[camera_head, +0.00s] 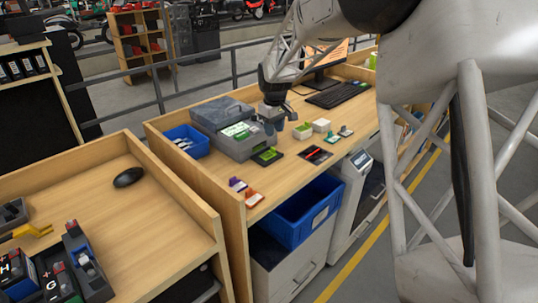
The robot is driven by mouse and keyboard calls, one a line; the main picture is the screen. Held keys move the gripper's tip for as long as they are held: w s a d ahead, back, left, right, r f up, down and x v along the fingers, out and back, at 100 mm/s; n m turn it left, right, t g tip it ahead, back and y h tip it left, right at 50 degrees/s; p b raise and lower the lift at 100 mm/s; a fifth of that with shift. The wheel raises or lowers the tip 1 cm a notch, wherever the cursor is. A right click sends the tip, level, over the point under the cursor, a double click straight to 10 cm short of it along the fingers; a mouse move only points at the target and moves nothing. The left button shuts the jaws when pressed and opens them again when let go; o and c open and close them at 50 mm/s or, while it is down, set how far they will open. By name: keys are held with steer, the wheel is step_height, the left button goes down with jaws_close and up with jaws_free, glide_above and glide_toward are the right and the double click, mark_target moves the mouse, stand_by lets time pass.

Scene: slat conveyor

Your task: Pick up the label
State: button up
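My gripper (279,121) points down over the wooden desk (222,178), beside the right end of a grey machine (237,147). It is small and dark here, and I cannot tell if its fingers are open or shut. A green and white patch (237,130), perhaps a label, lies on top of the machine, just left of my gripper. I cannot tell which is the label.
Small white and green blocks (303,131) stand right of my gripper. Orange and purple pieces (252,197) lie near the desk's front edge. A blue bin (187,141) stands left of the machine. A keyboard (338,94) lies farther back. A blue crate (303,212) sits below the desk.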

mark_target(268, 153)
steer(key=shift+f, duration=1.3)
steer(key=shift+f, duration=2.6)
jaws_close()
